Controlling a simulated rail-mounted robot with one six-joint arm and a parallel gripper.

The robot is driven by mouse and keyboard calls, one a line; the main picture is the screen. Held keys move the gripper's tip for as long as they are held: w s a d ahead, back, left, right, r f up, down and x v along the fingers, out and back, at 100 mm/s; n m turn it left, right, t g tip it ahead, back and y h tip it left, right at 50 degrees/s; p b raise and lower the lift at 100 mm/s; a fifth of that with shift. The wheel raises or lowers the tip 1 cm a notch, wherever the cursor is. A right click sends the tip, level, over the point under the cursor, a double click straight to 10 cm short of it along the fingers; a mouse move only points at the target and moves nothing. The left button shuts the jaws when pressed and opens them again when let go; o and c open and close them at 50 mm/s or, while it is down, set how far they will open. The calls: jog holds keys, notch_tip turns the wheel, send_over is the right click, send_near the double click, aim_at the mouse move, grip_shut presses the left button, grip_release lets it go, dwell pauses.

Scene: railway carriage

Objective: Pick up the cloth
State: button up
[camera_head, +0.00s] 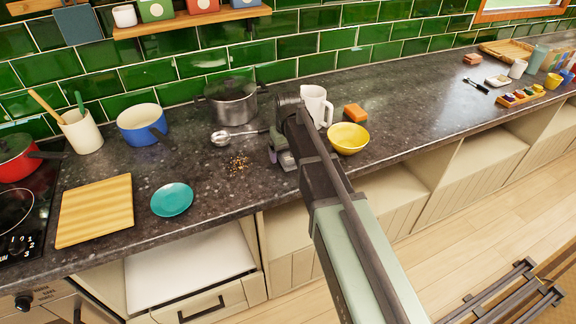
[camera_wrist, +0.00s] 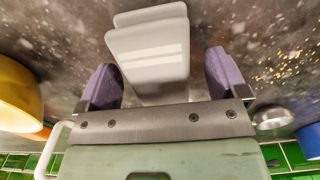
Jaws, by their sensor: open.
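The cloth (camera_wrist: 150,50) is a folded pale grey piece with a lighter stripe, lying on the dark counter in the wrist view. My gripper (camera_wrist: 165,82) is open, with one purple-padded finger on each side of the cloth. Gaps show between the cloth and both fingers. In the head view my gripper (camera_head: 284,160) is low over the counter near its front edge, and it hides most or all of the cloth.
A yellow bowl (camera_head: 348,138), white mug (camera_head: 316,104) and orange sponge (camera_head: 355,113) stand right of my gripper. A ladle (camera_head: 222,138), crumbs (camera_head: 237,165) and steel pot (camera_head: 232,102) are to the left.

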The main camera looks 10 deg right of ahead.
aim_at(288, 152)
jog(key=shift+f, duration=0.2)
jog(key=c, duration=1)
jog(key=shift+r+p, duration=0.1)
jog(key=shift+p, duration=0.2)
notch_tip(288, 152, up, 20)
jog(key=p, duration=2)
